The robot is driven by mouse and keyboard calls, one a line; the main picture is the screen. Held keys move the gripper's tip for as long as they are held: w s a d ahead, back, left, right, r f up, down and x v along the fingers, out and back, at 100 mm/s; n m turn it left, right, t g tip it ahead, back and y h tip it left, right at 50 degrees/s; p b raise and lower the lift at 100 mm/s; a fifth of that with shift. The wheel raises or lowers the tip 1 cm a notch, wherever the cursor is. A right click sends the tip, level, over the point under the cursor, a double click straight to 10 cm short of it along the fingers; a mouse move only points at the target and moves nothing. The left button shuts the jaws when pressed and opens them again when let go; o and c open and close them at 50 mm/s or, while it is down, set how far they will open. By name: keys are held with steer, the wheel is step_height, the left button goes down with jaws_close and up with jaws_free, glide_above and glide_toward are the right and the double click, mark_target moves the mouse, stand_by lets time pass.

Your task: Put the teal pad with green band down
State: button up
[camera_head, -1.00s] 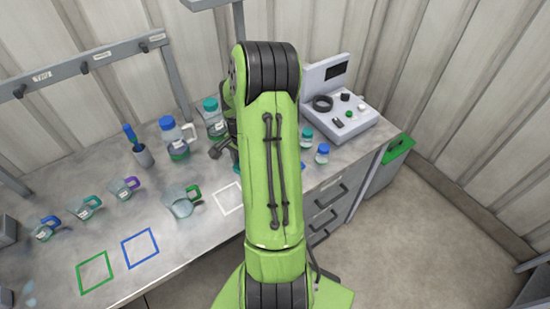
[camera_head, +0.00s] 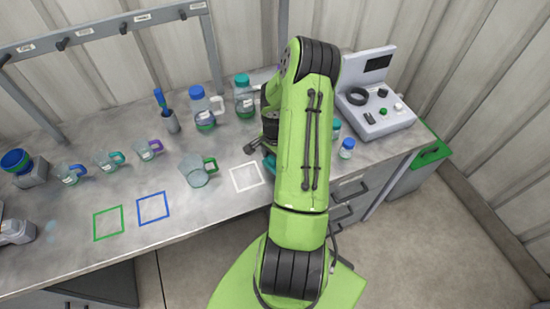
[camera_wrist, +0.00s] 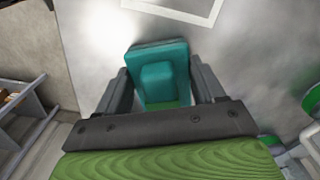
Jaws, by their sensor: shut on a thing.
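The teal pad (camera_wrist: 158,72) is between the two fingers of my gripper (camera_wrist: 160,92) in the wrist view, and the gripper is shut on it. A small strip of green shows at the pad's lower end; the rest of any band is hidden. Beyond the pad is the grey bench top. In the head view a small bit of the teal pad (camera_head: 269,162) shows beside my arm, over the bench near the white outlined square (camera_head: 246,177). My arm hides most of the gripper there. I cannot tell whether the pad touches the bench.
A green-handled jug (camera_head: 196,172) stands left of the white square. Blue (camera_head: 153,208) and green (camera_head: 108,223) outlined squares lie empty further left. Bottles (camera_head: 203,110) stand behind. A blue-capped jar (camera_head: 346,149) and a grey instrument (camera_head: 378,105) are on the right.

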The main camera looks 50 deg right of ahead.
steer(key=shift+f, duration=0.2)
steer(key=o, duration=1.4)
steer(key=shift+r, duration=0.1)
step_height(320, 180, up, 12)
steer(key=shift+r+p, duration=0.25)
steer(key=shift+p, duration=0.2)
